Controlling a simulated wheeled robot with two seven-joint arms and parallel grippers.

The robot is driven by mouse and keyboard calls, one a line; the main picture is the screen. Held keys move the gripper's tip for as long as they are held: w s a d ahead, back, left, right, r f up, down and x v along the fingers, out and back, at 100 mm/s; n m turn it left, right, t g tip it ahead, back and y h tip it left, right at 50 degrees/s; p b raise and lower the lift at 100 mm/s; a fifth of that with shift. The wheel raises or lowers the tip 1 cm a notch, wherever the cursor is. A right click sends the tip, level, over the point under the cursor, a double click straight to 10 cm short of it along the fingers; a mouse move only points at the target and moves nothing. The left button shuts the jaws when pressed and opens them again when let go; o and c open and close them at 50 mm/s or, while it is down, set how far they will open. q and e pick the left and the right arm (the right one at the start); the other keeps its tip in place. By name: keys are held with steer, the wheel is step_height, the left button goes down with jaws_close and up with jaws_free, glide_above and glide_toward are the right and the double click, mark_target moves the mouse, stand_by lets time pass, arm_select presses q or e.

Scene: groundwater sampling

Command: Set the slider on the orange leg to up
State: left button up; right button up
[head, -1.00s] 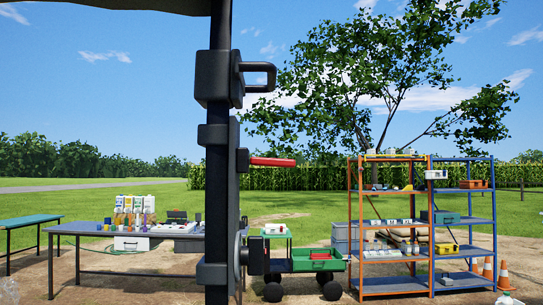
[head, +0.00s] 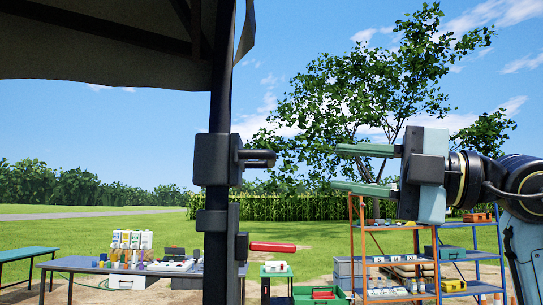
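A dark canopy leg (head: 219,95) stands upright left of centre in the head view; I see no orange on it. A black block (head: 212,160) with a bar handle (head: 258,158) sits on this leg. Lower down are a black collar (head: 212,221) and a red-handled lever (head: 272,247) pointing right. My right gripper (head: 335,167) comes in from the right. Its two green fingers are apart and empty, pointing left toward the handle, with a clear gap between. The bottom of the leg is out of frame. My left gripper is not in view.
The dark canopy roof (head: 100,60) covers the upper left. A table (head: 85,264) with bottles and cases stands behind the leg. Orange shelving (head: 351,235) and blue shelving stand behind my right arm.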

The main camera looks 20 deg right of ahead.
mark_target(271, 159)
steer(key=p+x, duration=0.3)
steer(key=x, duration=0.9)
steer(key=shift+w+a, duration=0.1)
jaws_close()
steer(key=shift+r+p, duration=0.15)
steer(key=shift+p, duration=0.15)
